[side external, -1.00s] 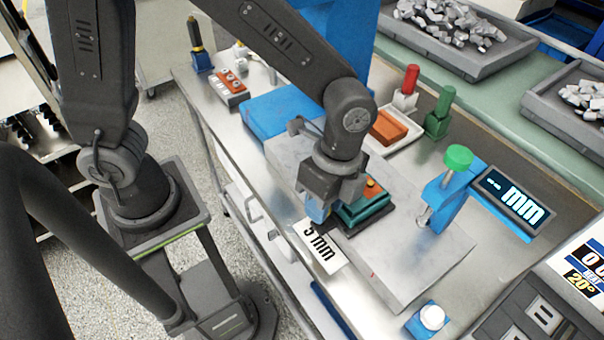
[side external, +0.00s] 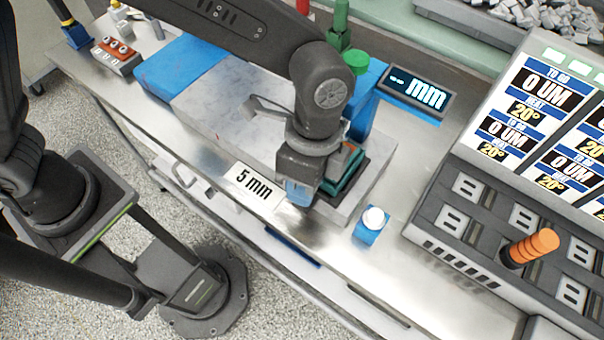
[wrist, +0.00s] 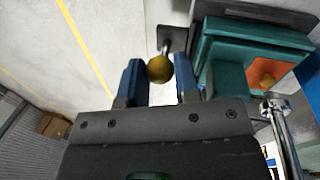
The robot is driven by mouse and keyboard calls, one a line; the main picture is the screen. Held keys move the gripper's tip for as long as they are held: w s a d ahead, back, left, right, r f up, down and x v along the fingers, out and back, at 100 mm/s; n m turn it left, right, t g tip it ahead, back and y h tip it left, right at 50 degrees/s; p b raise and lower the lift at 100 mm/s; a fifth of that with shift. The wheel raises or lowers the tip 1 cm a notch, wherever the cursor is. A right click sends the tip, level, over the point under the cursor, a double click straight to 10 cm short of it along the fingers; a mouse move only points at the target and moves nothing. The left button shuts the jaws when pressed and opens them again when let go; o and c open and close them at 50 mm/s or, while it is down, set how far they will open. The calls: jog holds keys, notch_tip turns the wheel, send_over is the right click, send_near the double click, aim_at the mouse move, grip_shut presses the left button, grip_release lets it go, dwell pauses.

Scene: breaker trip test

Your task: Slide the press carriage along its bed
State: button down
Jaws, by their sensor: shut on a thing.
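The press carriage (side external: 346,172) is a teal block with an orange top on a dark base. It sits toward the right end of the pale grey bed (side external: 225,100), and my arm partly covers it. In the wrist view the carriage (wrist: 222,62) is at upper right, with a brass ball knob (wrist: 159,68) on a short stem beside it. My gripper (side external: 300,190) is at the carriage's front side. Its blue fingers (wrist: 159,84) stand either side of the knob and are shut on it; the exact contact is hard to see.
A blue post with a green knob (side external: 357,62) stands behind the carriage, beside a display reading "-- mm" (side external: 418,92). A blue block with a white button (side external: 371,222) is front right. The bed's left part is clear.

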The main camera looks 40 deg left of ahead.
jog(key=shift+d+r, duration=0.1)
jog(key=shift+d, duration=0.2)
jog(key=c, duration=1.3)
grip_release()
jog(key=shift+o, duration=0.8)
notch_tip(320, 180, up, 14)
jog(key=w, duration=0.2)
jog(key=shift+w+a+f, duration=0.25)
jog(key=shift+w+a, duration=0.05)
jog(key=shift+a, duration=0.05)
